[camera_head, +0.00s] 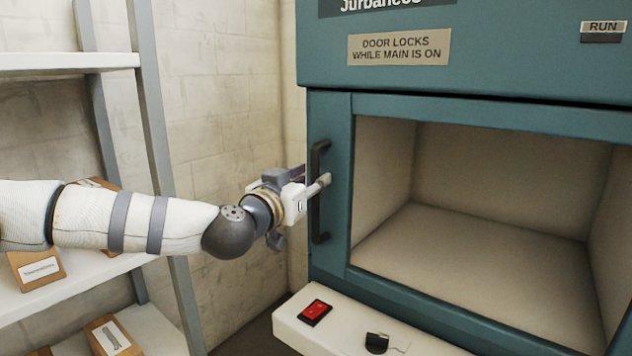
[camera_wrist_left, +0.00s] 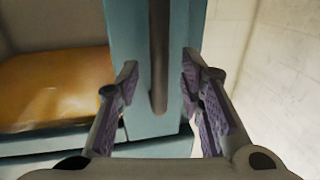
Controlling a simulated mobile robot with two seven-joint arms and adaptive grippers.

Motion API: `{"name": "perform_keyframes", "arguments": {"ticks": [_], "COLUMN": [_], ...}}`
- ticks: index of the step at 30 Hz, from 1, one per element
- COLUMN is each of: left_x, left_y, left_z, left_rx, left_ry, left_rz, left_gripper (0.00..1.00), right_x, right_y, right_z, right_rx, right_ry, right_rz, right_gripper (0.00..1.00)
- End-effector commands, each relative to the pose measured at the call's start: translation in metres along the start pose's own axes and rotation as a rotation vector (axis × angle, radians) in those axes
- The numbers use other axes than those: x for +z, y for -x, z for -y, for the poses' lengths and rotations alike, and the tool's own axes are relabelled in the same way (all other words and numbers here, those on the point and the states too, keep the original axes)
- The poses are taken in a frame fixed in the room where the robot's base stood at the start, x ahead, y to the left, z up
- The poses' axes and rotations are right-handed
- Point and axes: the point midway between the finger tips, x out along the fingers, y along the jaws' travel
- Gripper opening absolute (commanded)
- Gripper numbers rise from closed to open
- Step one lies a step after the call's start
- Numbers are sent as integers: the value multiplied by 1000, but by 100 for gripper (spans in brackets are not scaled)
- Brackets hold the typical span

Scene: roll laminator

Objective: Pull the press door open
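The press is a teal cabinet (camera_head: 480,60) filling the right of the head view. Its door (camera_head: 338,240) has a teal frame around a wide window-like opening, and it looks shut. A dark vertical bar handle (camera_head: 316,222) is on the door's left side. My left gripper (camera_head: 322,183) is at the handle's middle, reaching in from the left. In the left wrist view, the handle (camera_wrist_left: 159,50) runs between the two open fingers (camera_wrist_left: 160,78), with a gap visible on each side. The fingers hide part of the handle in the head view. My right gripper is not in view.
A shelf unit (camera_head: 150,120) with boxes stands at the left, near my left arm. A white ledge (camera_head: 350,335) below the door carries a red switch (camera_head: 315,312) and a small black item (camera_head: 376,343). A sign (camera_head: 398,47) reads "DOOR LOCKS WHILE MAIN IS ON".

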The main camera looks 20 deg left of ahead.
Motion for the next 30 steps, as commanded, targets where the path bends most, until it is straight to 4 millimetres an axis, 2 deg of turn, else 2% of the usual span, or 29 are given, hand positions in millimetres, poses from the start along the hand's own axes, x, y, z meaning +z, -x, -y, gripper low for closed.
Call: {"name": "perform_keyframes", "arguments": {"ticks": [1,5,13,14,18,30], "left_x": [4,1,0,0,0,0], "left_y": [-9,-23,-26,-26,-26,-28], "left_z": [0,0,-1,-1,-1,-2], "left_rx": [0,1,2,2,2,1], "left_ry": [1,1,1,1,1,0], "left_rz": [4,2,0,0,0,1], "left_gripper": [35,35,35,32,1,0], "right_x": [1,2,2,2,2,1], "right_y": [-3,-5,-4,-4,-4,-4], "right_z": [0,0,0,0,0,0], "right_rx": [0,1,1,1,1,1], "right_ry": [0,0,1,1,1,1], "right_rz": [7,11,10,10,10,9], "right_gripper": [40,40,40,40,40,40]}}
